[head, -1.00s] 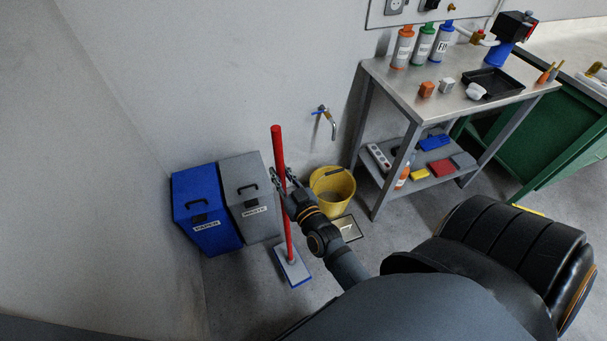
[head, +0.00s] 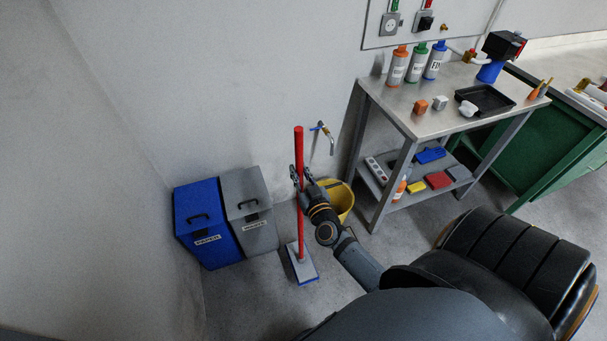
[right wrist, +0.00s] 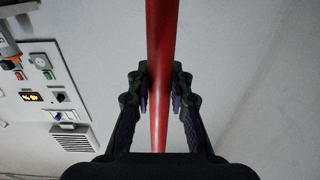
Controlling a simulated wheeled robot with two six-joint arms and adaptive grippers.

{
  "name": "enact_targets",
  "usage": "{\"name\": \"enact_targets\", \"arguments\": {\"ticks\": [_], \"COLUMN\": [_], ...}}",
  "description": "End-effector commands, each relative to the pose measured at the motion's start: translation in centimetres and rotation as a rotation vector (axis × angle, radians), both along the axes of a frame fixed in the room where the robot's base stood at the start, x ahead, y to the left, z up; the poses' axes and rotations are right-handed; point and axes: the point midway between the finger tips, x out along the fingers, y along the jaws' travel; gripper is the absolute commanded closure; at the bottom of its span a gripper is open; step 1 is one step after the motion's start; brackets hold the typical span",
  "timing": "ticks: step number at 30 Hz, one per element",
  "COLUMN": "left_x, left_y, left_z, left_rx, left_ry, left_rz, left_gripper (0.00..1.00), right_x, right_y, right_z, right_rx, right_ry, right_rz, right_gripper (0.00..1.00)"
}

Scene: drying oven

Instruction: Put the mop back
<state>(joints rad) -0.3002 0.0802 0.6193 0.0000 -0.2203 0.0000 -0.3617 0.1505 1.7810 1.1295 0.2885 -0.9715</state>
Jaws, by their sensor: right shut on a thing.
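The mop has a red handle (head: 300,220) and a flat grey head with a blue edge (head: 302,264) at the floor in the head view. The handle stands nearly upright. My right gripper (head: 300,176) is shut on the handle in its upper part. In the right wrist view the red handle (right wrist: 160,50) runs between the two fingers of the right gripper (right wrist: 160,82). A yellow bucket (head: 341,199) stands just right of the mop, partly hidden behind my right gripper and arm. My left gripper is not in view.
A blue bin (head: 206,225) and a grey bin (head: 250,210) stand against the wall left of the mop. A wall tap (head: 326,135) is above the bucket. A metal table (head: 437,122) with bottles and a black tray stands right. Floor in front of the bins is clear.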

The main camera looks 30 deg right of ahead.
Motion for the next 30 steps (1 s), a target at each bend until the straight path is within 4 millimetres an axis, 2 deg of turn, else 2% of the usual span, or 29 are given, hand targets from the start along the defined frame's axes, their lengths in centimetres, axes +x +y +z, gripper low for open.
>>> {"name": "enact_targets", "arguments": {"ticks": [9,10,15,19,26,30], "left_x": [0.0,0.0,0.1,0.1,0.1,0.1], "left_y": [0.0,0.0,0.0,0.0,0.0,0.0], "left_z": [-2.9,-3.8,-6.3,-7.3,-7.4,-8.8], "left_rx": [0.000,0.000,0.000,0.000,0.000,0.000], "left_ry": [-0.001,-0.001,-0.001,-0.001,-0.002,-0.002], "left_rz": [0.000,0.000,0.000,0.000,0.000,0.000], "left_gripper": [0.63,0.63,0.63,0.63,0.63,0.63], "right_x": [4.8,5.0,6.6,7.4,7.7,8.3], "right_y": [-4.0,-4.2,-5.5,-6.2,-6.4,-6.9], "right_z": [-2.9,-3.9,-6.4,-7.4,-7.4,-8.7], "right_rx": [-0.003,-0.002,-0.002,0.000,0.000,-0.001], "right_ry": [-0.006,-0.005,-0.006,-0.006,-0.005,-0.006], "right_rz": [-0.001,-0.001,-0.001,-0.001,0.000,0.000], "right_gripper": [1.00,1.00,1.00,1.00,1.00,1.00]}}
